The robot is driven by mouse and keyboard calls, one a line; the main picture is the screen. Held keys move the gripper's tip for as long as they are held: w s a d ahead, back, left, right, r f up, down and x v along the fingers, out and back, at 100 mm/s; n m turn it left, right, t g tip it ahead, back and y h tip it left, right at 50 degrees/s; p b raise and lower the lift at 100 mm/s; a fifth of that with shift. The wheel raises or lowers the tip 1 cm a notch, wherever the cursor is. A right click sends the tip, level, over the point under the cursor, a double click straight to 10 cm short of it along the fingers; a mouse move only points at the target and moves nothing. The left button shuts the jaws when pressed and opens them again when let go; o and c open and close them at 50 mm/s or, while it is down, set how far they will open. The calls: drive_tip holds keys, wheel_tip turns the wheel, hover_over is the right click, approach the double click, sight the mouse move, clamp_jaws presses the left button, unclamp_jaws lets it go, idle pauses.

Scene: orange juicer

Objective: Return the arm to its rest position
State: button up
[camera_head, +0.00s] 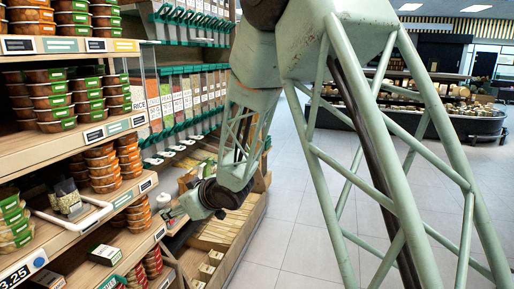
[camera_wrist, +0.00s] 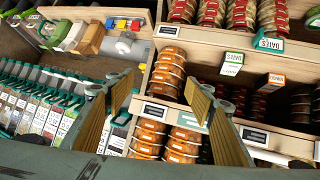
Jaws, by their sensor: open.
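My gripper (camera_head: 172,211) is at the end of my pale green lattice arm, low in front of the shelves at the left in the head view. In the wrist view my gripper (camera_wrist: 158,92) shows two yellow-lined fingers spread wide apart. Nothing is held between them. The arm reaches down and to the left from the top of the head view, bent at the elbow, and covers much of the right half. No orange or juicer can be made out.
Shelves with stacked tubs (camera_head: 103,168) stand close at the left, near the gripper. Bulk dispensers (camera_head: 190,95) line the shelving behind the arm. A white-framed tray (camera_head: 70,208) sits on a shelf. The tiled floor (camera_head: 300,235) is clear; a dark round display (camera_head: 470,122) stands farther back.

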drive_tip(key=s+d+r+m+t+h, duration=0.15)
drive_tip(key=d+r, duration=0.35)
drive_tip(key=d, duration=0.5)
drive_tip(key=d+r+m+h, duration=0.25)
drive_tip(key=d+r, duration=0.35)
drive_tip(key=d, duration=0.4)
drive_tip(key=s+d+r+m+h, duration=0.2)
drive_tip(key=s+d+r, duration=0.1)
drive_tip(key=s+d, duration=0.4)
drive_tip(key=s+d+r+m+h, duration=0.1)
drive_tip(key=s+d+r+h, duration=0.2)
drive_tip(key=d, duration=0.7)
drive_tip(key=s+d+r+m+g, duration=0.15)
drive_tip(key=s+d, duration=0.35)
drive_tip(key=s, duration=0.5)
drive_tip(key=s+d+r+m+g, duration=0.1)
drive_tip(key=s+d+m, duration=0.1)
drive_tip(key=s+d, duration=0.5)
drive_tip(key=s+f+m+g, duration=0.1)
drive_tip(key=s+g, duration=0.1)
drive_tip(key=s, duration=2)
drive_tip(key=shift+s+f+m, duration=0.2)
drive_tip(key=shift+s+m, duration=0.1)
drive_tip(key=shift+m, duration=0.05)
